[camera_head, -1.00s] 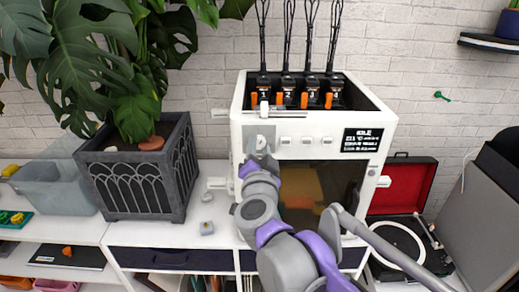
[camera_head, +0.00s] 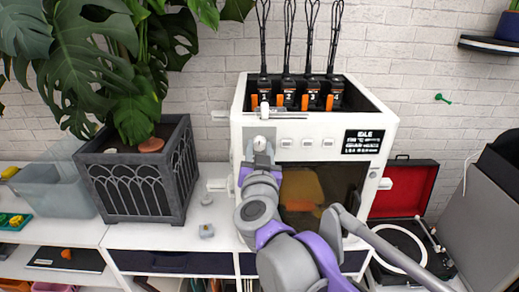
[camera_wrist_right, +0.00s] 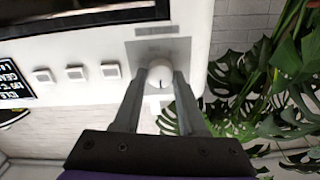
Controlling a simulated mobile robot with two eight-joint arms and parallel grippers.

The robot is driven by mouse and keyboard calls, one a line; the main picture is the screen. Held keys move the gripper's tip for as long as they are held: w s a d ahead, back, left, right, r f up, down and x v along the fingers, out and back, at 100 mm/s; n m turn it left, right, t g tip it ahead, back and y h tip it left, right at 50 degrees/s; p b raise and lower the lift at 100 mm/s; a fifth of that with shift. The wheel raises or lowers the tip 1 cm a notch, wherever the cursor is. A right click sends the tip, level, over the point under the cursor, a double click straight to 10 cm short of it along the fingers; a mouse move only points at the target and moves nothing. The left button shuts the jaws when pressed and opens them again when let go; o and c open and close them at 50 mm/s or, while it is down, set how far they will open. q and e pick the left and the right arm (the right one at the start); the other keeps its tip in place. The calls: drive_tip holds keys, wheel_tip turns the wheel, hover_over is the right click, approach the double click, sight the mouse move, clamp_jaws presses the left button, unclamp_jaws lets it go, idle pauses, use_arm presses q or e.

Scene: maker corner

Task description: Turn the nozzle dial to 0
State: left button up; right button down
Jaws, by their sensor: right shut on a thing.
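The nozzle dial (camera_head: 260,141) is a round white knob on a grey plate at the left of the white printer's front panel. In the right wrist view the dial (camera_wrist_right: 154,73) sits between the two finger ends. My right gripper (camera_head: 260,150) is shut on the dial, with one finger on each side of it. The right wrist view shows the same gripper (camera_wrist_right: 158,82) close up. The dial's marks are too small to read, and its setting cannot be told. My left gripper is not in view.
The printer (camera_head: 238,130) has a row of square white buttons (camera_head: 307,143) and a display (camera_head: 363,141) right of the dial. Levers and black filament units stand on top. A dark planter (camera_head: 140,180) stands left, and a record player (camera_head: 405,245) right.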

idle(0.3)
drive_tip(key=shift+c, duration=2.3)
unclamp_jaws()
drive_tip(key=s, duration=1)
drive_tip(key=shift+s, duration=0.4)
drive_tip(key=s+d+f+n+g+y+p, duration=0.2)
drive_tip(key=s+d+f+n+g+y, duration=0.1)
drive_tip(key=f, duration=0.5)
drive_tip(key=s+d+f+n+g+y+p, duration=0.2)
drive_tip(key=s+f+g, duration=0.2)
drive_tip(key=f, duration=0.4)
drive_tip(key=s+d+f+m+g+h, duration=0.3)
drive_tip(key=s+d+f+g+h, duration=0.2)
drive_tip(key=s+d+f, duration=0.6)
drive_tip(key=shift+d+f+g+p, duration=0.3)
drive_tip(key=shift+d+f+p, duration=0.15)
drive_tip(key=shift+d+f, duration=0.25)
